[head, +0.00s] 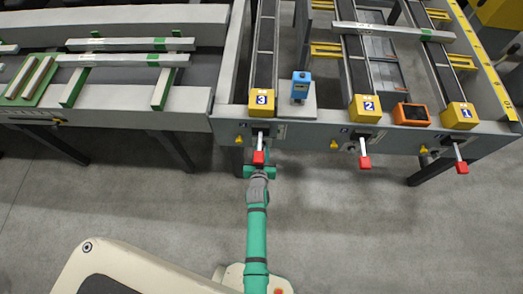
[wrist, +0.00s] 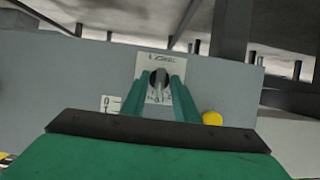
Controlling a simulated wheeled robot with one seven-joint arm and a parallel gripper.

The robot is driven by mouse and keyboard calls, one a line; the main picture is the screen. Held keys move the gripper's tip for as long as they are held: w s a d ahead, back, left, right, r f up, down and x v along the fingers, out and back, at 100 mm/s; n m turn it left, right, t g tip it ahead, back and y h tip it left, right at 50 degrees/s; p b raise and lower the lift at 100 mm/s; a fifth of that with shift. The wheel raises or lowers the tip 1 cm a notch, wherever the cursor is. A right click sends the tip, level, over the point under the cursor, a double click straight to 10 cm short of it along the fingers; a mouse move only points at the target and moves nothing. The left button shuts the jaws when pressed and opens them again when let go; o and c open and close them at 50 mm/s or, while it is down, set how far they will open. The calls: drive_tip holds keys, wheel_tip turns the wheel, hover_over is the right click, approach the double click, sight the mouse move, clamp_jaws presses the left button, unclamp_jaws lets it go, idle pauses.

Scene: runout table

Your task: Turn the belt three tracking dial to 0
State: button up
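The belt three end block (head: 262,98) is yellow and marked 3. A red-tipped lever (head: 259,157) sticks out from the table front below it. My green gripper (head: 259,172) is at the table front, just below the lever tip. In the wrist view a grey dial knob (wrist: 159,88) sits in a dark round opening on a pale marked plate (wrist: 155,64). My gripper (wrist: 157,80) is open, with one finger on each side of the knob and gaps visible. I cannot tell whether the fingers touch the plate. The dial's scale and setting are too small to read.
A yellow knob (wrist: 212,118) stands right of the fingers in the wrist view. Levers for belt two (head: 365,161) and belt one (head: 461,166) stick out to the right. A blue device (head: 301,85) and an orange device (head: 411,114) sit on the table. The floor in front is clear.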

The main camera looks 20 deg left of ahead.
idle(0.3)
drive_tip(key=v, duration=1)
drive_tip(key=shift+s+d, duration=0.15)
drive_tip(key=shift+s, duration=0.2)
drive_tip(key=shift+r, duration=0.1)
drive_tip(key=s+d+r+m+t+h, duration=0.1)
drive_tip(key=s+d+r, duration=0.3)
drive_tip(key=s, duration=0.3)
drive_tip(key=s+d+r, duration=0.4)
drive_tip(key=s+d, duration=0.1)
drive_tip(key=s, duration=0.2)
drive_tip(key=s+d+r+m+h, duration=0.1)
drive_tip(key=s+d+r, duration=0.1)
drive_tip(key=s+r, duration=0.4)
drive_tip(key=s+d+r+m+t+h, duration=0.1)
drive_tip(key=s+d+r, duration=0.2)
drive_tip(key=r, duration=0.6)
drive_tip(key=s, duration=0.2)
drive_tip(key=shift+s+t+h, duration=0.3)
drive_tip(key=shift+s, duration=0.1)
